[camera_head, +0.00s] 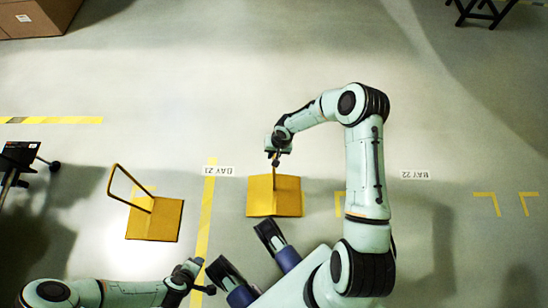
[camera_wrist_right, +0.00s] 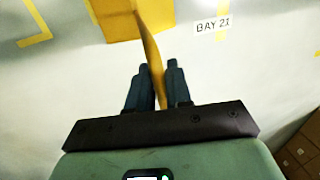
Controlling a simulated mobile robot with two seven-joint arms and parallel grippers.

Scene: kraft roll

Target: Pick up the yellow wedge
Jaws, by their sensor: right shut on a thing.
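A yellow wedge (camera_head: 274,200) rests on the floor in the middle of the head view, with a thin upright handle on top. My right gripper (camera_head: 276,160) is above it, shut on that handle. In the right wrist view the handle (camera_wrist_right: 150,52) runs between the two dark fingertips of the right gripper (camera_wrist_right: 155,78), and part of the wedge body (camera_wrist_right: 112,18) shows beyond. A second yellow wedge (camera_head: 153,220) with a loop handle stands on the floor to the left. My left gripper (camera_head: 203,276) is low in the head view, apart from both wedges, its fingers spread and empty.
A cardboard box (camera_head: 35,17) is at the top left. A dark stand (camera_head: 18,160) is at the left edge and another (camera_head: 483,10) at the top right. Yellow floor tape (camera_head: 206,210) runs between the wedges. The floor beyond them is clear.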

